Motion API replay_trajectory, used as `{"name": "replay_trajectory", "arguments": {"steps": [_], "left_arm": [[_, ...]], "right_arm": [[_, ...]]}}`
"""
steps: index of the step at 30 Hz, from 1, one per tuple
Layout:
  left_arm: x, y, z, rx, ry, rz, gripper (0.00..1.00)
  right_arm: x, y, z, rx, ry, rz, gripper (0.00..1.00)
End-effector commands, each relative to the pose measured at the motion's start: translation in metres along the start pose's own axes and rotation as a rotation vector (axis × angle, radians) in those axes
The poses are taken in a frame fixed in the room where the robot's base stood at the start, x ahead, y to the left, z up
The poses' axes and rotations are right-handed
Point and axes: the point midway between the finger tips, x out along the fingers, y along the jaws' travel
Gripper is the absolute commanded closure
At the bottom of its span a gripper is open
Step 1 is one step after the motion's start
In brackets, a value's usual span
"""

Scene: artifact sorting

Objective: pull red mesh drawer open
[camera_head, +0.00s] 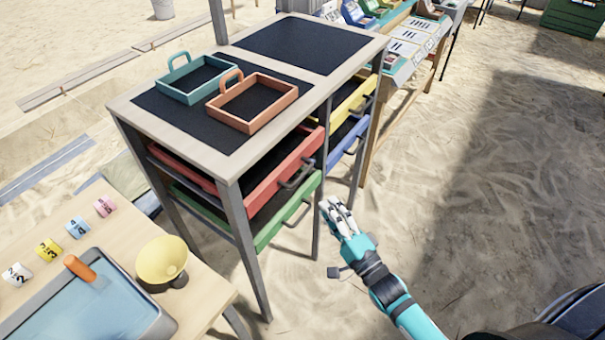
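The red mesh drawer (262,190) is in the upper left bay of the wood-topped rack, above the green drawer (270,229). Its front stands a little out past the rack's legs, and some dark mesh shows inside. Its grey handle (298,174) is on the front face. My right gripper (332,206) is to the right of the drawer fronts, apart from the red handle, with its white fingers pointing toward the rack. The fingers look spread with nothing between them. My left gripper is not in view.
The rack top (152,124) carries a teal tray (172,92) and an orange tray (236,124). Yellow (352,102) and blue (345,150) drawers fill the far bay. Sand right of the rack is clear.

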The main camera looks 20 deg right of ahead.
Motion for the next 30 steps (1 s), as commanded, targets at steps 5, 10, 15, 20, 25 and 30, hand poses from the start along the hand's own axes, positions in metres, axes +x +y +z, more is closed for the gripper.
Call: {"name": "replay_trajectory", "arguments": {"steps": [5,10,15,20,25,30], "left_arm": [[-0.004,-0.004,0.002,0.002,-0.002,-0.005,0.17],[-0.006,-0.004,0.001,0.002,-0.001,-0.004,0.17],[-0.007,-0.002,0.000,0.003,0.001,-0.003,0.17],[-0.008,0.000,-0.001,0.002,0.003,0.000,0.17],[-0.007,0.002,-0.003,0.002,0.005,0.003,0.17],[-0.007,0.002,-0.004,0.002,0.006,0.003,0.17]], "right_arm": [[0.042,-0.002,0.000,0.000,0.000,-0.004,0.66],[0.078,-0.001,0.000,-0.001,0.001,-0.002,0.66],[0.104,0.000,0.000,-0.001,0.001,0.001,0.66],[0.118,0.001,0.000,-0.001,0.001,0.001,0.66],[0.121,0.001,0.000,0.000,0.000,0.002,0.66],[0.121,0.001,0.000,-0.001,0.000,0.002,0.66]]}}
